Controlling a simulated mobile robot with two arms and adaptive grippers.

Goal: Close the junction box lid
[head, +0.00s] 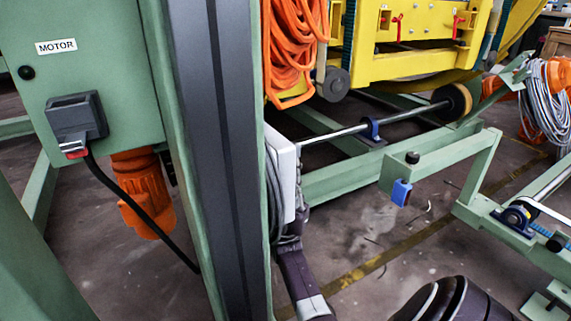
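A pale grey-white flat box or panel (284,168) stands nearly edge-on just right of the tall dark column, which hides part of it. It may be the junction box or its lid; I cannot tell whether it is open. A dark purple arm (296,270) of mine, with a pale band, reaches up from the bottom centre to below this panel. The gripper at its upper end is too small and covered to make out, and I cannot tell if it touches the panel. Another dark arm part (452,302) of mine shows at the bottom right; its gripper is out of view.
A green cabinet marked MOTOR (100,75) carries a dark grey connector (77,117) with a black cable. The tall column (215,150) blocks the middle left. Orange cable (292,45) hangs above the panel. Green rails (340,178) cross behind; open floor (375,235) lies right.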

